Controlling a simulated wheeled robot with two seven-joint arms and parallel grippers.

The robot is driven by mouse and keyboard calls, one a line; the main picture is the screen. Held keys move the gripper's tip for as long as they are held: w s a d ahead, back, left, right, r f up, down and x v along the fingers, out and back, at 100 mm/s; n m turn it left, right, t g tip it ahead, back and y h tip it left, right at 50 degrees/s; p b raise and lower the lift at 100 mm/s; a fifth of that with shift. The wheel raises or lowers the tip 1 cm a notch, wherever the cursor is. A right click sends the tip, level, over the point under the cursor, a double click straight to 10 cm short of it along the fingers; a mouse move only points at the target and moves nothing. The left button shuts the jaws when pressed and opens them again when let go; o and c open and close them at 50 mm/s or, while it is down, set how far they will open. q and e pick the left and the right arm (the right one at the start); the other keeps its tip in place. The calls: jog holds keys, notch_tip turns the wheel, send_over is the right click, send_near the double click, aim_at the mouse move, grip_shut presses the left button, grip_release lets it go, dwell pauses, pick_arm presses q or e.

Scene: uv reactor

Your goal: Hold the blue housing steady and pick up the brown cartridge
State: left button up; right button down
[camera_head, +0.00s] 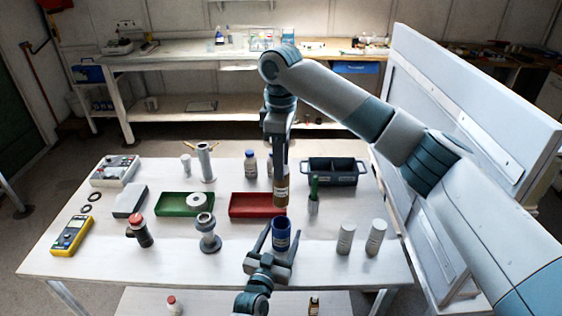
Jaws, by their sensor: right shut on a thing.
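The blue housing (281,231) stands upright on the table near its front middle. My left gripper (278,236) reaches in from the front with its fingers on either side of the housing. They look spread, with a narrow gap; contact is hard to make out. My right gripper (280,168) points down from above and is shut on the brown cartridge (281,194). The cartridge is upright, above and behind the housing in the picture, in front of the red tray's right end. Its lower end looks clear of the housing.
A red tray (250,211) and a green tray (172,211) lie left of the cartridge. A dark blue bin (343,182) is at the back right. Two grey cylinders (345,239) stand right of the housing. A grey flanged fitting (208,240) stands to its left. A white panel borders the right.

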pick_arm(q)
jog(key=shift+s, duration=0.15)
jog(key=v, duration=1.1)
jog(key=shift+s+a+r, duration=0.1)
jog(key=shift+s+a, duration=0.05)
jog(key=shift+s, duration=0.2)
jog(key=shift+s, duration=0.1)
pick_arm(e)
jog(key=shift+s, duration=0.1)
